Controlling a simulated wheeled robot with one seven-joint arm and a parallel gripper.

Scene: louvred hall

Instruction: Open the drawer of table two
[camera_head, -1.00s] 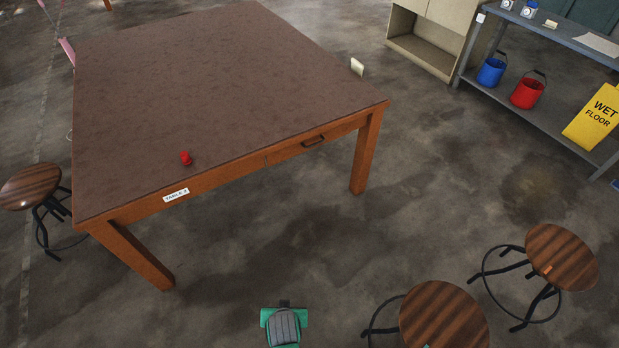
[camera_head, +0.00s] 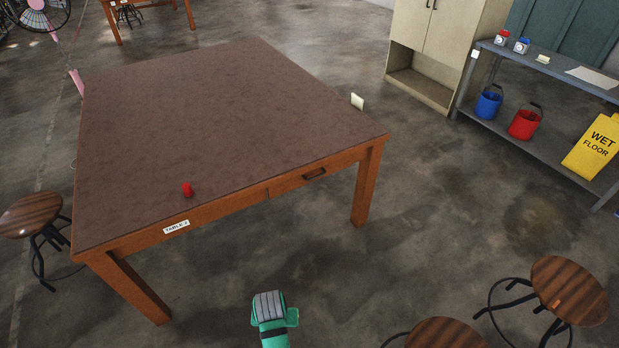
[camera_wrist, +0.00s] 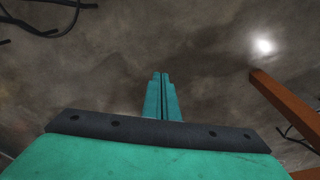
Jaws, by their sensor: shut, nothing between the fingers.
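Table two (camera_head: 220,105) has a brown top, an orange-brown wooden frame and a white label (camera_head: 176,227) on its front edge. Its drawer (camera_head: 290,183) sits in the front edge towards the right, with a dark handle (camera_head: 314,173); it looks closed. My gripper (camera_wrist: 162,77) is shut and empty in the wrist view, over bare floor. In the head view my green arm (camera_head: 271,318) shows at the bottom, in front of the table and apart from it; the fingertips cannot be made out there. A table leg (camera_wrist: 285,108) shows at the right of the wrist view.
A red object (camera_head: 187,190) stands on the tabletop near the front. Stools (camera_head: 568,290) stand at the lower right, another stool (camera_head: 30,215) at the left. A grey shelf (camera_head: 548,130) with buckets and a yellow wet-floor sign (camera_head: 594,146) is at the right. Floor before the drawer is clear.

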